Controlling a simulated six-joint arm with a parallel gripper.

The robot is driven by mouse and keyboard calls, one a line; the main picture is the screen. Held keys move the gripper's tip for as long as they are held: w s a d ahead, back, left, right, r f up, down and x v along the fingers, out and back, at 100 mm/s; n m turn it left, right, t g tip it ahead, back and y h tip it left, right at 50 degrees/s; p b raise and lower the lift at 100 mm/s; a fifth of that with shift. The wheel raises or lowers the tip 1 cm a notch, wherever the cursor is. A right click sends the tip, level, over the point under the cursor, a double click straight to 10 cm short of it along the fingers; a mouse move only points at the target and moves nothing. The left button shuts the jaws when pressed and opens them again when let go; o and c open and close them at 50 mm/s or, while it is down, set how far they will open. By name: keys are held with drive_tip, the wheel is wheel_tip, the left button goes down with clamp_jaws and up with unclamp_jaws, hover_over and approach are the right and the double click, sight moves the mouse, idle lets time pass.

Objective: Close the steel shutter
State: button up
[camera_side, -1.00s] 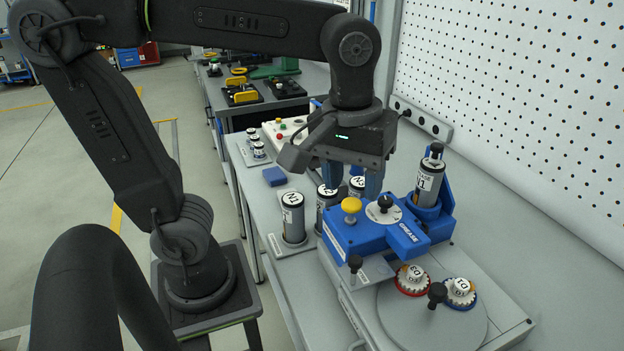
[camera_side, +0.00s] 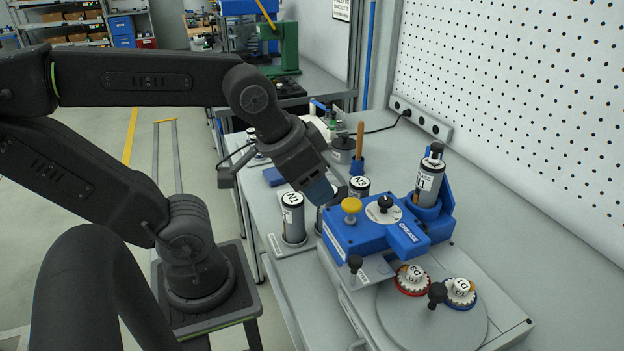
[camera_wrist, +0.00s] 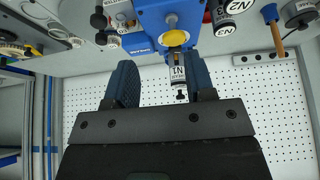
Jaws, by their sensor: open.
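A steel plate (camera_side: 374,271) that looks like the shutter lies at the near side of the blue grease unit (camera_side: 405,232). A black knob (camera_side: 355,263) stands at its left end. Whether it covers an opening cannot be told. My gripper (camera_side: 321,191) is tilted, left of and above the unit, near the yellow knob (camera_side: 351,206). The wrist view shows its jaws (camera_wrist: 162,82) apart, with nothing held. The shutter is not clear in that view.
A canister (camera_side: 293,217) stands at the left bench edge, with others partly behind my gripper. A pegboard wall (camera_side: 530,100) bounds the right.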

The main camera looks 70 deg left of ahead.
wheel_tip(320, 180, up, 4)
drive_tip(key=r+n+g, duration=0.1)
drive_tip(key=n+g, duration=0.5)
drive_tip(key=n, duration=0.3)
hover_over(356, 259)
wheel_tip(356, 259, down, 14)
drive_tip(key=shift+f, duration=0.1)
clamp_jaws()
idle(0.4)
